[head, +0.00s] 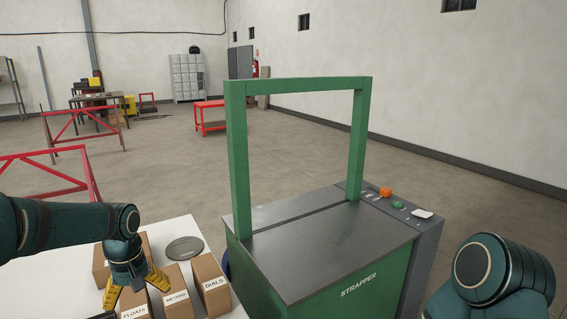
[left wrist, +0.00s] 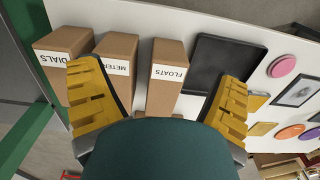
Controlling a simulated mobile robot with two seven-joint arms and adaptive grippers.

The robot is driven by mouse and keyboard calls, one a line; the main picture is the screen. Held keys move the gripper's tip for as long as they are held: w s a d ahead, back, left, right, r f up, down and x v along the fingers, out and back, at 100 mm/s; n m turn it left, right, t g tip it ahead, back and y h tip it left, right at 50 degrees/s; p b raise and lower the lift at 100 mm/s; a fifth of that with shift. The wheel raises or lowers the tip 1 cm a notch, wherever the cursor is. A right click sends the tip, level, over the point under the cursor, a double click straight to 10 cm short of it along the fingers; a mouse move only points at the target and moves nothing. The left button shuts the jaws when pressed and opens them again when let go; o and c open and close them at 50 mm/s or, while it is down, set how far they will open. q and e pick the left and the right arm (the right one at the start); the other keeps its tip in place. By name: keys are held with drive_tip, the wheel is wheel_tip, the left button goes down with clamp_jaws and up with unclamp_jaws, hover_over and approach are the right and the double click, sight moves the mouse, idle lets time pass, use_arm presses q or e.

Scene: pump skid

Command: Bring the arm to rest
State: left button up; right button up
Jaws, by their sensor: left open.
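My left arm comes in from the left in the head view, and its gripper (head: 135,289) with yellow fingers points down over the white table. In the left wrist view the gripper (left wrist: 160,105) has its fingers wide apart with nothing held between them. The FLOATS box (left wrist: 167,75) shows between and beyond the fingers; I cannot tell the exact gap to it. A rounded link of my right arm shows at the lower right of the head view; its gripper is out of view.
The METERS box (head: 178,292) and DIALS box (head: 211,285) stand beside a grey disc (head: 185,247). The green strapper (head: 330,255) with its tall arch (head: 239,160) stands right of the table. A dark tray (left wrist: 222,68) and coloured discs (left wrist: 283,65) lie on the table. Red barriers (head: 45,158) stand behind.

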use_arm(q)
drive_tip(key=s+d+f+m+h, duration=0.2)
drive_tip(key=d+f+m+h, duration=0.1)
drive_tip(key=d+f, duration=1)
drive_tip(key=s+d+f+t, duration=0.1)
drive_tip(key=s+d+f, duration=0.3)
drive_tip(key=s+f, duration=0.3)
drive_tip(key=s+d+f+m, duration=0.1)
drive_tip(key=s+d+f, duration=0.4)
drive_tip(key=s+f, duration=0.2)
drive_tip(key=shift+s+f+t+h, duration=0.25)
drive_tip(key=shift+f+t+h, duration=0.1)
drive_tip(key=shift+t+h, duration=0.05)
drive_tip(key=shift+a, duration=0.1)
